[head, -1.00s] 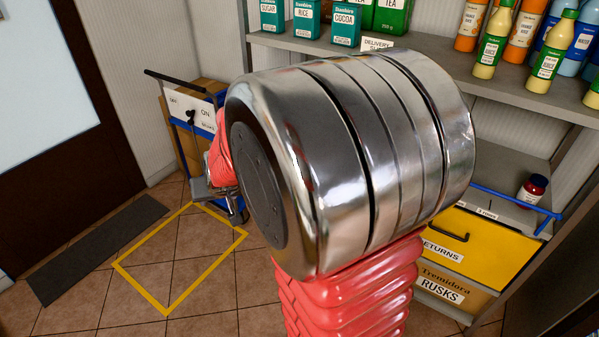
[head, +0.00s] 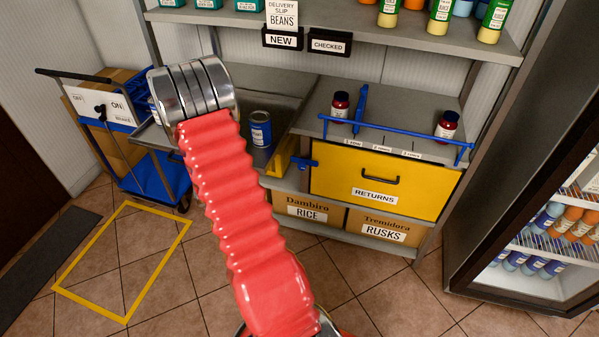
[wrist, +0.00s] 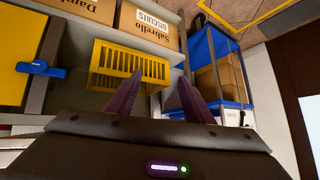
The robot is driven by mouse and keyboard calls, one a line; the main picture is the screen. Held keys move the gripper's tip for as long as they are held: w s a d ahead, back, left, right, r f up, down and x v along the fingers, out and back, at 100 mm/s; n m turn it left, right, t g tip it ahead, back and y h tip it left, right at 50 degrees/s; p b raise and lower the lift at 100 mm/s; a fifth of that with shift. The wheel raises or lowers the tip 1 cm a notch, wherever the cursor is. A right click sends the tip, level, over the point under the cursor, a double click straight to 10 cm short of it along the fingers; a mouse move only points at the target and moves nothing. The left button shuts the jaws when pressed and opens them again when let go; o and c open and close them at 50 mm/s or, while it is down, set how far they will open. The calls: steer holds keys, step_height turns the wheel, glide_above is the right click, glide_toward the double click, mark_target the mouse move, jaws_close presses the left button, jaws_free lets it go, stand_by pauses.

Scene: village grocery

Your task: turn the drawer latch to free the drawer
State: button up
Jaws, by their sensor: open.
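The yellow drawer (head: 385,182) labelled RETURNS is shut under the counter, with a dark handle on its front. The blue latch (head: 303,163) sits at the drawer's left edge and looks about level. In the wrist view, which is upside down, the latch (wrist: 42,69) and part of the drawer (wrist: 12,65) show at the far left. My gripper (wrist: 158,93) is open and empty, its two dark purple fingers well apart from the latch. In the head view my red arm hides the gripper.
A yellow basket (wrist: 118,68) lies ahead of my fingers. A trolley (head: 130,140) is at left, a fridge (head: 540,200) at right.

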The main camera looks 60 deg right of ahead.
steer(key=s+d+f+m+h, duration=0.2)
steer(key=s+d+f+h, duration=0.1)
steer(key=d+f, duration=0.3)
steer(key=m+g+h, duration=0.3)
steer(key=g+h, duration=0.1)
steer(key=h, duration=0.4)
glide_toward(301, 167)
steer(key=s+a, duration=0.1)
steer(key=a, duration=0.5)
steer(key=shift+s+d, duration=0.1)
steer(key=shift+s, duration=0.1)
steer(key=shift+d, duration=0.1)
steer(key=d, duration=0.4)
steer(key=w+d, duration=0.1)
steer(key=d, duration=0.4)
steer(key=w+d, duration=0.1)
steer(key=d, duration=0.3)
steer(key=shift+w+d, duration=0.1)
steer(key=shift+d, duration=0.15)
steer(key=shift+c, duration=0.5)
steer(key=c, duration=0.9)
